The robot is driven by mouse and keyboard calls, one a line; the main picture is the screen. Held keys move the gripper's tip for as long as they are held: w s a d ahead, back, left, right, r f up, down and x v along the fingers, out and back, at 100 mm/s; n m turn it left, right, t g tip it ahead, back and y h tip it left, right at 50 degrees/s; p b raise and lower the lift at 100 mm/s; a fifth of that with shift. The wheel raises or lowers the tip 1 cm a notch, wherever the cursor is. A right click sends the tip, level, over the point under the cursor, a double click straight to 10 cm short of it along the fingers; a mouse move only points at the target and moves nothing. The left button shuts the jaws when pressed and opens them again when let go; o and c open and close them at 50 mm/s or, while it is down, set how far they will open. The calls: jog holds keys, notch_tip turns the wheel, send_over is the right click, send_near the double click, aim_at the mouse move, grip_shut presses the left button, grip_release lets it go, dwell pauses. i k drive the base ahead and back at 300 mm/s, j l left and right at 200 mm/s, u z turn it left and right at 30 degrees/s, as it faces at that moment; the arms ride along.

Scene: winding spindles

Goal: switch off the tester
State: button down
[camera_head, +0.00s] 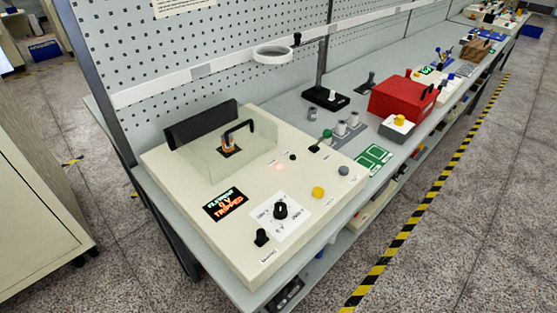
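The tester (235,260) is a broad cream box on the near end of the grey bench. Its dark display (225,204) shows orange and green text that ends in "TRIPPED". A black rotary knob (281,209) sits on a white dial plate. A small black switch (261,237) stands at the front left, above a small label. A yellow button (318,193) and a grey button (343,170) are at the right. A reddish lamp (279,167) glows. A clear cover (258,150) stands around a small copper-coloured part (229,146). My gripper is not in view.
Right of the tester are green boards (373,158), grey cylinders on a stand (340,128), a red box (400,98) and a yellow-topped box (398,125). A pegboard (230,45) rises behind. A cabinet (35,190) stands left. The floor (470,220) in front looks clear.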

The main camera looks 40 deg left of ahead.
aim_at(262, 239)
jog(key=u, duration=1.65)
